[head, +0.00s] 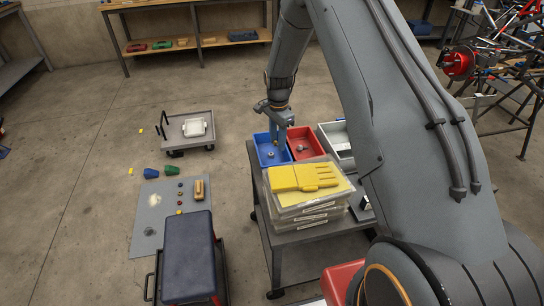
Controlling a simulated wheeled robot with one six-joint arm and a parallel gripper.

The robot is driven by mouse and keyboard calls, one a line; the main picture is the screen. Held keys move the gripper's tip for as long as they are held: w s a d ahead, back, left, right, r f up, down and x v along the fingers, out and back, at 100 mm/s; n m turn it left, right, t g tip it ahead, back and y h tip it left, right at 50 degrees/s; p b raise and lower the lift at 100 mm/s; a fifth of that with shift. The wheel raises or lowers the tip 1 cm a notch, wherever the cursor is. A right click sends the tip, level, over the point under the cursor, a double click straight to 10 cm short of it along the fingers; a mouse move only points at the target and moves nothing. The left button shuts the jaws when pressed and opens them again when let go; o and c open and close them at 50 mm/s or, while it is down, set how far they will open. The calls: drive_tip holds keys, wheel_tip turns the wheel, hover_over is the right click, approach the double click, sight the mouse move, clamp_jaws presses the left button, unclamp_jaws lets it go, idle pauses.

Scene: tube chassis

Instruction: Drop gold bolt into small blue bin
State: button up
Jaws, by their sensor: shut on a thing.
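The small blue bin (264,160) stands on the cart at its back left corner, with a small grey piece lying in it. My gripper (281,127) points down over the bin's back right part, close to the red bin's edge. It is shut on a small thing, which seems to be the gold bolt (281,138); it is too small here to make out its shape. The fingers hide part of the bin's back wall.
A red bin (315,157) with a small part in it adjoins the blue bin on the right, then a grey bin (328,128). Stacked clear boxes (290,212) with a yellow glove (303,177) on top stand in front. A low trolley (172,133) is left; floor between is clear.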

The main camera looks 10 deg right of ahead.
drive_tip(key=o, duration=1.1)
wheel_tip(320, 180, up, 7)
drive_tip(key=shift+f+b, duration=0.2)
drive_tip(key=shift+b, duration=0.3)
drive_tip(key=shift+r, duration=0.55)
drive_tip(key=s+r+n, duration=0.3)
drive_tip(key=s+n, duration=0.1)
drive_tip(key=s, duration=0.7)
drive_tip(key=s+r+n, duration=0.4)
drive_tip(key=s+n, duration=0.1)
drive_tip(key=s, duration=0.7)
drive_tip(key=s+r+n, duration=0.4)
drive_tip(key=s+n, duration=0.1)
drive_tip(key=s, duration=0.6)
drive_tip(key=shift+s+a, duration=0.3)
drive_tip(key=shift+s, duration=0.1)
